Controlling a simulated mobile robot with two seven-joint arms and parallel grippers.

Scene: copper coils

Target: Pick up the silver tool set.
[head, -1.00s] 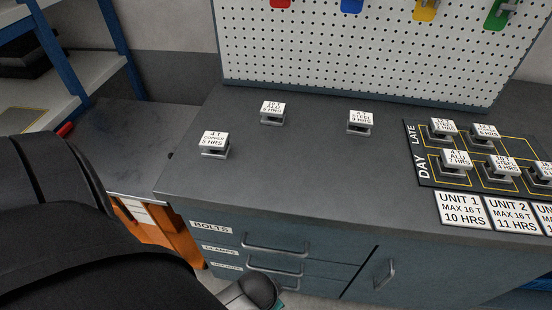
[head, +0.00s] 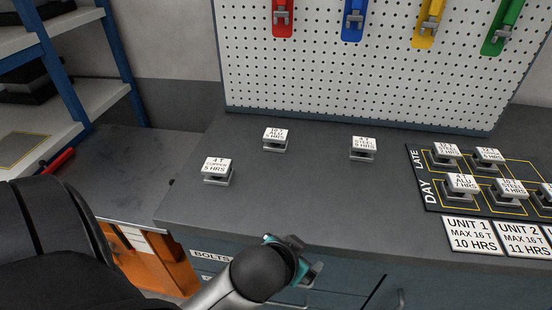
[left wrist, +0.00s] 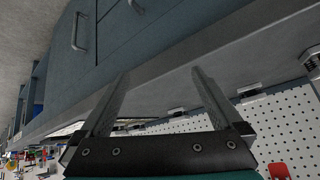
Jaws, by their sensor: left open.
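Several silver-grey metal blocks with white labelled tops stand upright on the dark workbench top (head: 300,190) in the head view. One labelled 4 T copper (head: 217,170) is nearest on the left, one (head: 275,139) is behind it, and one labelled steel (head: 363,148) is further right. More blocks (head: 462,187) stand on the black board (head: 432,203). Which is meant by the silver tool set I cannot tell. My left gripper (head: 310,268) is at the bench's front edge, apart from all blocks. In the left wrist view its two fingers (left wrist: 158,80) are spread and empty. My right gripper is not in view.
A pegboard (head: 350,80) with coloured hangers stands along the back. Drawers labelled bolts (head: 210,255) are below the bench front. A blue-framed shelf (head: 122,70) is at left. The bench middle is clear.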

